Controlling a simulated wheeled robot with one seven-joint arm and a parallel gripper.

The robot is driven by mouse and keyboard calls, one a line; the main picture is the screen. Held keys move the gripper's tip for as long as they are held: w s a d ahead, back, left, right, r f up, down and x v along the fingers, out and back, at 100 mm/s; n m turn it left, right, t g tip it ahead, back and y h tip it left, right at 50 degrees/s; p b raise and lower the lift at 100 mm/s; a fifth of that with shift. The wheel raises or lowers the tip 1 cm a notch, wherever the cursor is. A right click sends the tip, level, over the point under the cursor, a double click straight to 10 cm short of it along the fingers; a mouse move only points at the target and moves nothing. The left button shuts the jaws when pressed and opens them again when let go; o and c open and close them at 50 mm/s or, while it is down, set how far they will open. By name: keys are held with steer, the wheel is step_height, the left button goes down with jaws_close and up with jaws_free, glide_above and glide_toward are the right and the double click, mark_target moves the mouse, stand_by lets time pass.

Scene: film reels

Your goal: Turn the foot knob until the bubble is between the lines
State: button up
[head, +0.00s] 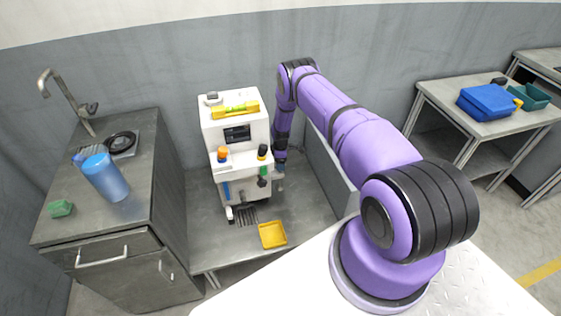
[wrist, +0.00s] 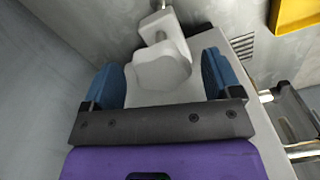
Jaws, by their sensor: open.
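A white machine (head: 228,136) stands on the grey bench and carries a yellow level (head: 236,110) on top. The bubble and its lines are too small to read. In the wrist view a white lobed knob (wrist: 160,68) on a white stem sits between the two blue fingers of my gripper (wrist: 165,80). The fingers are open, with a visible gap on each side of the knob. In the head view my gripper (head: 280,167) is low at the machine's right side, and the knob there is hidden or not clear.
A yellow tray (head: 272,235) lies on the bench in front of the machine. A grey panel (head: 328,168) stands right of my gripper. A right table (head: 460,97) holds a blue box (head: 487,102).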

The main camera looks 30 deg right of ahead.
steer(key=shift+f, duration=0.15)
steer(key=c, duration=0.9)
steer(key=shift+c, duration=0.2)
steer(key=shift+m, duration=0.3)
steer(key=m, duration=0.5)
steer(key=shift+a, duration=0.1)
steer(key=m, duration=0.6)
steer(key=shift+s, duration=0.15)
